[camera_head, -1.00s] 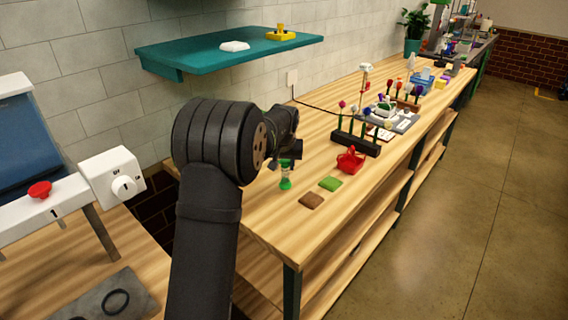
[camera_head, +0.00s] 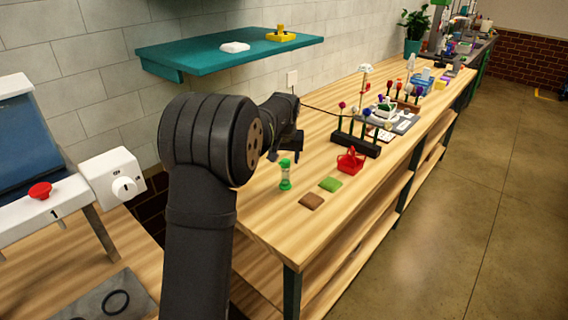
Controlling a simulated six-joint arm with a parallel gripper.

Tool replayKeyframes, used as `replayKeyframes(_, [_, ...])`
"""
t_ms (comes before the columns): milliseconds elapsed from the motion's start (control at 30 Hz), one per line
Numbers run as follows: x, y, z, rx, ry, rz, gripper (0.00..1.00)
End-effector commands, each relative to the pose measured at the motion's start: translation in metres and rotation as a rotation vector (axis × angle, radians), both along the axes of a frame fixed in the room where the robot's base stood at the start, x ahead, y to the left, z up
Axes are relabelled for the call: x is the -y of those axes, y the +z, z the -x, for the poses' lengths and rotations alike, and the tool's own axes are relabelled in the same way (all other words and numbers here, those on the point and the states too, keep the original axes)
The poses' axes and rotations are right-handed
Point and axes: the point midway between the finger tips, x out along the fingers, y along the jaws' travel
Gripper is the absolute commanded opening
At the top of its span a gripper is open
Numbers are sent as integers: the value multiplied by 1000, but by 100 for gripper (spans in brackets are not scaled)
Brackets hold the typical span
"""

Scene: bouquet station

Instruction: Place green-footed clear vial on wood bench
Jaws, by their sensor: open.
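The green-footed clear vial (camera_head: 285,176) stands upright on the wood bench (camera_head: 262,210), near its left end. It has a green top and a green foot with a clear middle. My gripper (camera_head: 296,155) is open and empty, above and a little behind the vial in the picture, apart from it. My arm partly hides the gripper, and its fingers are small and dark.
A brown pad (camera_head: 311,201) and a green pad (camera_head: 331,184) lie right of the vial. A red basket (camera_head: 350,161) and a dark flower rack (camera_head: 357,142) stand behind them. A teal shelf (camera_head: 230,57) is on the wall above. The bench's front left corner is clear.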

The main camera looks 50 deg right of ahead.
Motion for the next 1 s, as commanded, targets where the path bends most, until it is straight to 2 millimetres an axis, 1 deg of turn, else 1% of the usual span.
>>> replayKeyframes(33, [-3,13,3,2,0,4,59])
replayKeyframes(200, [-12,45,11,0,0,2,59])
replayKeyframes(300, [-16,59,15,1,0,1,59])
replayKeyframes(400, [-19,69,17,0,0,0,59])
replayKeyframes(567, [-21,74,18,-1,0,-2,59])
replayKeyframes(833, [-21,73,18,-1,0,-2,59])
replayKeyframes(933, [-20,69,17,-1,0,-2,59])
replayKeyframes(1000, [-18,63,16,-2,0,-2,59])
